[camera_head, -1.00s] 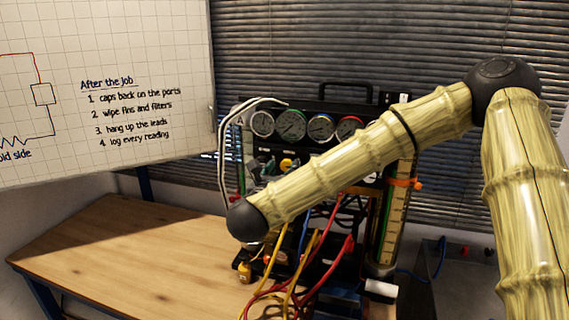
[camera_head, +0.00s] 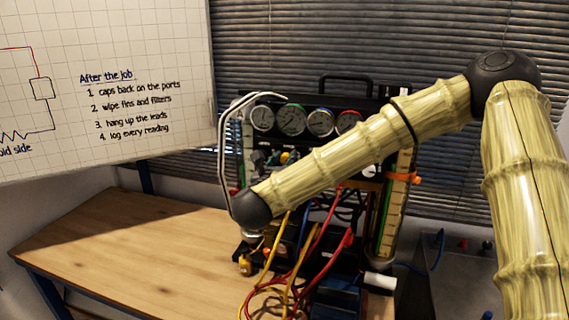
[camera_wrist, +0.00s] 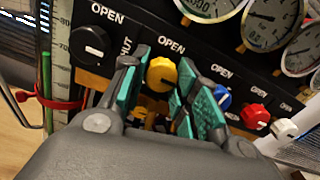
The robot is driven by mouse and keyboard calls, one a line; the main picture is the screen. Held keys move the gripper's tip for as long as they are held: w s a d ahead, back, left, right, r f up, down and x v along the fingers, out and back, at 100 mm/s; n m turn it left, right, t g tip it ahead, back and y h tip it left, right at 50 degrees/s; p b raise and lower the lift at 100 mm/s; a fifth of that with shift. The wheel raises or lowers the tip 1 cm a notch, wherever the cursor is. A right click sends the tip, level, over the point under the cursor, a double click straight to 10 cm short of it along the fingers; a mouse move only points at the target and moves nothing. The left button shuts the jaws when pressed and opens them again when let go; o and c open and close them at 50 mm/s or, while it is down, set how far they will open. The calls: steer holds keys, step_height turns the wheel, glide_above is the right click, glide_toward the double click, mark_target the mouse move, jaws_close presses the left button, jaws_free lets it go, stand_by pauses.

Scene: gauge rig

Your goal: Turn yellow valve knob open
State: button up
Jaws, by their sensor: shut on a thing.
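The yellow valve knob (camera_wrist: 161,74) is on the black panel of the gauge rig, under an "OPEN" label, in the wrist view. My gripper (camera_wrist: 163,68) has its teal-padded fingers on either side of the knob and is shut on it. The fingers hide part of the knob's sides and the print around it. A small yellow spot, seemingly the knob (camera_head: 284,157), shows above my forearm in the head view; my arm hides much of the rig's front there.
A black knob (camera_wrist: 91,45) is left of the yellow one; blue (camera_wrist: 223,97), red (camera_wrist: 255,116) and white (camera_wrist: 285,129) knobs are right. Gauges (camera_head: 291,119) line the rig's top. Red, yellow and blue hoses hang below. The wooden table (camera_head: 130,245) is clear at left.

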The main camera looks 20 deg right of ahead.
steer(key=shift+f+b, duration=0.1)
steer(key=shift+b, duration=0.2)
steer(key=shift+s+d+r+n+b, duration=0.15)
steer(key=shift+n+b, duration=1.55)
steer(key=shift+n, duration=2.8)
steer(key=shift+w+a+r+n+b, duration=0.1)
steer(key=shift+n+b, duration=1.6)
steer(key=shift+n, duration=2.8)
steer(key=o, duration=1)
steer(key=v, duration=1.2)
